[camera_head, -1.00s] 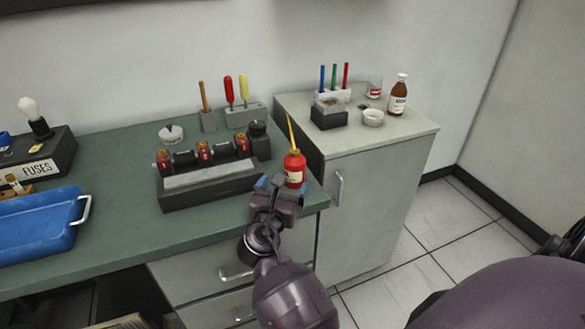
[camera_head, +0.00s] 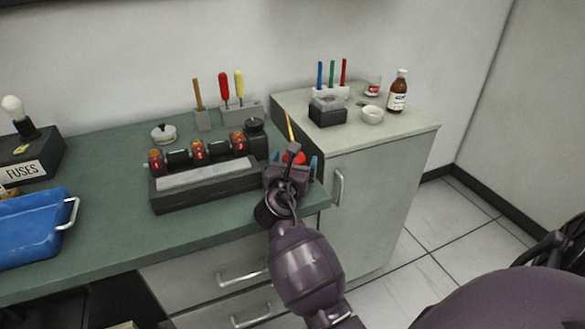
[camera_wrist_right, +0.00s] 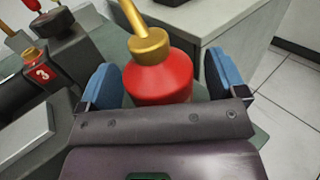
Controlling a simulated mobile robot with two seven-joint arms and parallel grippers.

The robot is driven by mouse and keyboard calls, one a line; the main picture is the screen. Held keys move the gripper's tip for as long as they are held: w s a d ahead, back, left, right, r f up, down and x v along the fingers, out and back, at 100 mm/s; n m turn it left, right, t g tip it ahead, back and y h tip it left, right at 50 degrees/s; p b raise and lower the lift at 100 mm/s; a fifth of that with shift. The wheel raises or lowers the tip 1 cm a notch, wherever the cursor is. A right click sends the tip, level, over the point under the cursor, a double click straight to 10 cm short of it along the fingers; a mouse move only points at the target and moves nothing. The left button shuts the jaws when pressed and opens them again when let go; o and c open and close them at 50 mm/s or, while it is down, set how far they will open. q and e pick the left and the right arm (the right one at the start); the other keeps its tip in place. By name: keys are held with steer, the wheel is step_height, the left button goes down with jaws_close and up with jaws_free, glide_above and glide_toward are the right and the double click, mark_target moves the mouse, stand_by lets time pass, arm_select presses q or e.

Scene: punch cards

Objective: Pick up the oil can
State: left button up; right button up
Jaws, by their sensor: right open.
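The oil can is a red bottle with a brass collar and a yellow spout. In the head view only its red top (camera_head: 294,157) and spout show, at the right end of the green bench; my gripper hides its lower body. In the right wrist view the oil can (camera_wrist_right: 158,78) stands upright between the blue fingertips. My right gripper (camera_head: 292,172) is open, with one finger on each side of the can. In the wrist view the gripper (camera_wrist_right: 163,80) shows a gap by the right finger; contact on the left is unclear. My left gripper is not in view.
A black device with red numbered parts (camera_head: 205,173) stands close to the left of the can. A grey cabinet (camera_head: 375,190) adjoins the bench at the right. A blue tray (camera_head: 35,225) and a fuse box (camera_head: 30,165) lie at the far left. Bench space between them is clear.

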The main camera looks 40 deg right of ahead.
steer(key=shift+c, duration=0.3)
steer(key=c, duration=0.7)
steer(key=shift+c, duration=1.3)
steer(key=shift+r, duration=0.1)
